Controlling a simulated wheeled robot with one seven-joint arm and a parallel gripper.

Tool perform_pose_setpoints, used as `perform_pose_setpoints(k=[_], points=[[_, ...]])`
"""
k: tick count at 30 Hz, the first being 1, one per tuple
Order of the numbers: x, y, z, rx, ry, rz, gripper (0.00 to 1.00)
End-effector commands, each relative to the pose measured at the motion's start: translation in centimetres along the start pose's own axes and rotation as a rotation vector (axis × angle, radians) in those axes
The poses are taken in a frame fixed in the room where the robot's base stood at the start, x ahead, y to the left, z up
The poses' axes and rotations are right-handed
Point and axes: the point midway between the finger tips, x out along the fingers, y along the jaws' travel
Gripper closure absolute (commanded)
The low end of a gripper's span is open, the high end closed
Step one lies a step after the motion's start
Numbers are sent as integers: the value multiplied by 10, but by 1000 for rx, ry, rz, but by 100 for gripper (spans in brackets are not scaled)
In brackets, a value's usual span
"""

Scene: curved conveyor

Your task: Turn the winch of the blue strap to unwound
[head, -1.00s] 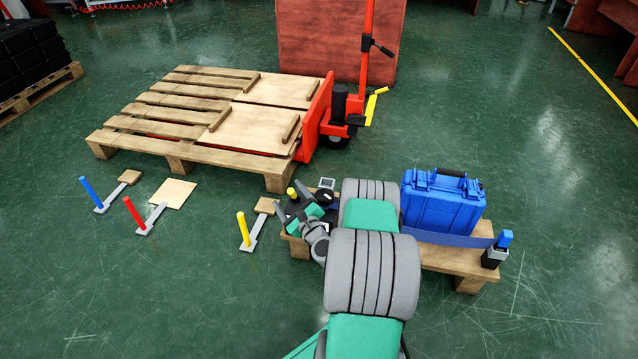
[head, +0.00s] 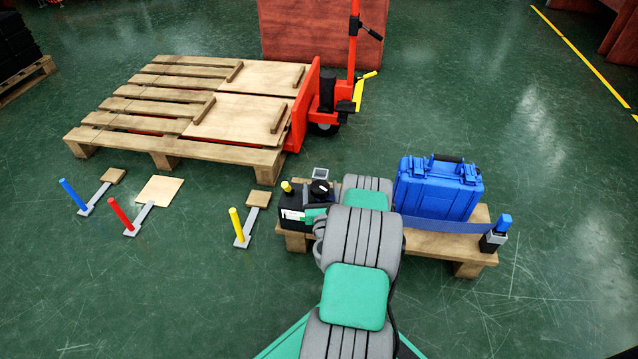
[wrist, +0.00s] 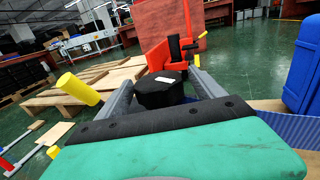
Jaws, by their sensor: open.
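The blue strap (head: 450,226) runs across the small pallet past the blue case. At its right end stands a dark fitting with a blue handle (head: 504,223). At the pallet's left end is a black box (head: 296,212) with a yellow peg (head: 287,186) and a black knob (head: 320,187) with a white mark. In the wrist view, my gripper (wrist: 161,77) is open, with its fingers on either side of the black knob (wrist: 158,93). I cannot tell whether they touch it. The blue strap (wrist: 292,128) shows at right. My arm hides most of the gripper in the head view.
A blue case (head: 437,189) stands on the small pallet (head: 455,254). A large pallet (head: 165,143) and a red pallet jack (head: 333,105) are behind. Red, blue and yellow-handled pieces, including the yellow one (head: 236,226), lie on the floor at left. Floor at right is clear.

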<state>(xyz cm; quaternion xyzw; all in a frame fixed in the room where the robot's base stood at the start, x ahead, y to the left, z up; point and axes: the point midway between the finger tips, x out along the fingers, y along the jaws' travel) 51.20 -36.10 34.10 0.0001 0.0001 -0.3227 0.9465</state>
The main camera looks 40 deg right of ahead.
Motion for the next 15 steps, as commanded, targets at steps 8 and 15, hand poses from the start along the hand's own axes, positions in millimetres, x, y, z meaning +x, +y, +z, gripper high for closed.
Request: perform_pose_setpoints(k=[8,15], points=[[23,2,-1,-1,1,4,22],[31,2,0,0,0,3,22]])
